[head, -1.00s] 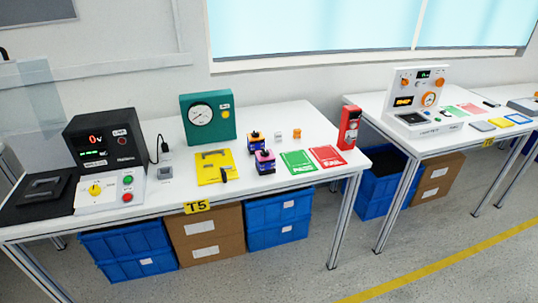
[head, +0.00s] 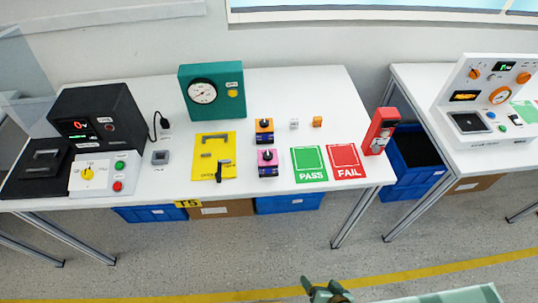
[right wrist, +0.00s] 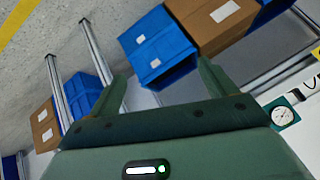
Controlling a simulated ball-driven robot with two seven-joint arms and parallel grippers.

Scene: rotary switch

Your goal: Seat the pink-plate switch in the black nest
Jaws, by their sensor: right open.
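The pink-plate switch (head: 267,163) stands on the white table in the head view, with a dark knob on top and a blue-purple body. The black nest (head: 42,163) appears to be the dark frame on the black mat at the table's left end; its inside is hard to make out. My right gripper (head: 322,288) is at the bottom edge of the head view, well in front of the table and far from the switch. In the right wrist view its fingers (right wrist: 163,75) are spread with nothing between them. My left gripper is not in view.
An orange-plate switch (head: 264,132) stands just behind the pink one. A yellow plate (head: 207,142) with black handles is to its left. Green PASS (head: 309,164) and red FAIL (head: 346,161) cards lie to its right. A black meter (head: 97,115) and white control box (head: 105,175) adjoin the nest.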

